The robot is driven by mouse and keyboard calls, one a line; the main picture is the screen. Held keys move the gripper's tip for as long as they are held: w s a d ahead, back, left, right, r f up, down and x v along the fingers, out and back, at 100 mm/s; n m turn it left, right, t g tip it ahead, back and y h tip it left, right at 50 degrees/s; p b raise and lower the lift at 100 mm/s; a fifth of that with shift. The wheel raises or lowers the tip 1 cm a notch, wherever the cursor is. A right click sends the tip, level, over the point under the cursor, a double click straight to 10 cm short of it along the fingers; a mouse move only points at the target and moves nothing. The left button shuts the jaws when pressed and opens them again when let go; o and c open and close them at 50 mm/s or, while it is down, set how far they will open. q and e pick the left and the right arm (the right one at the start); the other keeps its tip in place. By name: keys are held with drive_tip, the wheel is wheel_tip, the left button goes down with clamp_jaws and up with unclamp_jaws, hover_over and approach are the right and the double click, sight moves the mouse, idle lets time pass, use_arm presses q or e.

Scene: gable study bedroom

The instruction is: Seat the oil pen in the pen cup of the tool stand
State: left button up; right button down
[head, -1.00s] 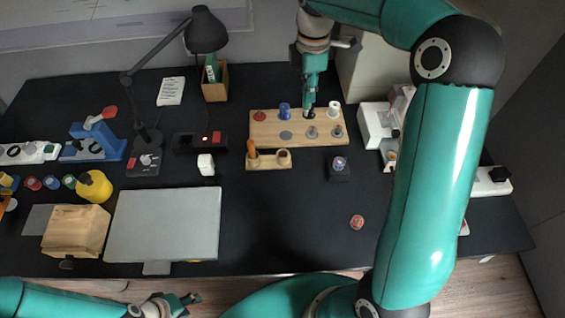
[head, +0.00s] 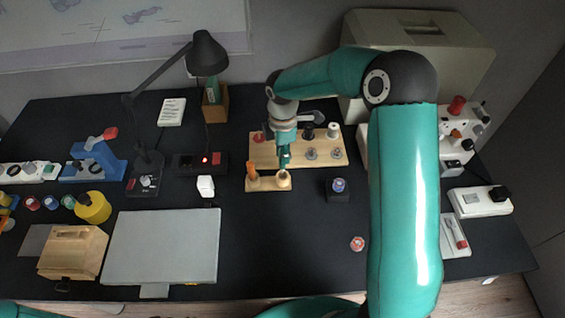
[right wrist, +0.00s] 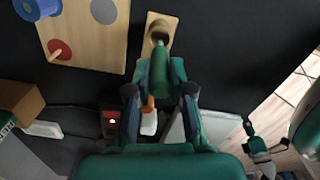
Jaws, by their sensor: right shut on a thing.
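The tool stand (head: 268,184) is a small pale wooden block in the middle of the desk. An orange-handled tool (head: 251,170) stands at its left end. The round pen cup (head: 284,179) is at its right end; it also shows in the right wrist view (right wrist: 160,30). My right gripper (head: 284,163) points down over the cup. It is shut on the oil pen, a dark green cylinder (right wrist: 175,71) between the fingers in the right wrist view. The pen's far end meets the cup's opening in that view; I cannot tell whether it is inside.
A wooden board (head: 263,155) with coloured spools stands right behind the stand. A dark block (head: 338,190) with a blue-topped piece is to the right. A white box (head: 205,186) and a grey panel (head: 163,246) lie left. The desk in front of the stand is clear.

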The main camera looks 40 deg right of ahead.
drive_tip(key=shift+f, duration=2.5)
drive_tip(key=c, duration=1.5)
unclamp_jaws()
drive_tip(key=shift+f, duration=0.1)
drive_tip(key=o, duration=0.5)
drive_tip(key=shift+c, duration=0.2)
